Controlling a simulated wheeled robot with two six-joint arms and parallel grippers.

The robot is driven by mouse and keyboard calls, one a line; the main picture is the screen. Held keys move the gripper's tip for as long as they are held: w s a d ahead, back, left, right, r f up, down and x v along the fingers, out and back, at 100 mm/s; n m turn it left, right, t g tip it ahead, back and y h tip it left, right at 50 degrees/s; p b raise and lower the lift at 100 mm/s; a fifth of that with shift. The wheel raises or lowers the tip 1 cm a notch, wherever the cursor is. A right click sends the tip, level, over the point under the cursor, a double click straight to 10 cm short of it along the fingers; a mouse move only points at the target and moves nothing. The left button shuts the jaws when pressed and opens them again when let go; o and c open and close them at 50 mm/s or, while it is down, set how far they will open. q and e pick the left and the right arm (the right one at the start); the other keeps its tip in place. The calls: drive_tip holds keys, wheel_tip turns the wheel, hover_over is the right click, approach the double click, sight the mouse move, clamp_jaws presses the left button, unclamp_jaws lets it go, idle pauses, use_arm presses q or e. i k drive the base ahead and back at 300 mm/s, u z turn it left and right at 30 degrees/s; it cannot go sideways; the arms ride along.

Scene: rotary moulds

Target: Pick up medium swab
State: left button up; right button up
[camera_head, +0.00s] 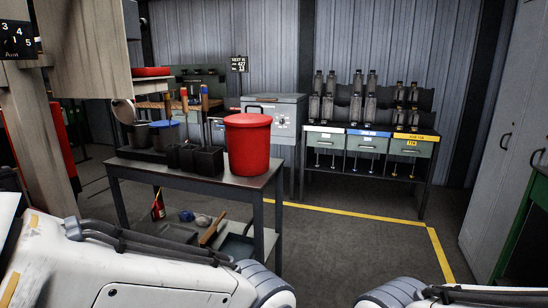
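Several upright swabs with long handles stand in black holders (209,161) on a dark metal table. One swab (167,105) is at the left with a brownish-orange top, one (184,101) in the middle has an orange and yellow top, and one (205,99) at the right has a blue and brown top. I cannot tell by size which is the medium one. Their lower ends are hidden inside the holders. Parts of my white arms show along the bottom edge, but neither gripper is in view.
A red lidded bucket (247,146) stands right of the holders on the table (258,184). A lower shelf holds a brush and tools. A cabinet with labelled drawers (367,142) stands behind; floor with a yellow line (380,217) lies clear.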

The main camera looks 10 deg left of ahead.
sight(183, 91)
drive_tip(key=z, duration=0.1)
drive_tip(key=k, duration=0.35)
drive_tip(key=z, duration=0.8)
drive_tip(key=i, duration=1.35)
drive_tip(key=u, duration=1.05)
drive_tip(key=i, duration=0.8)
drive_tip(key=u, duration=0.95)
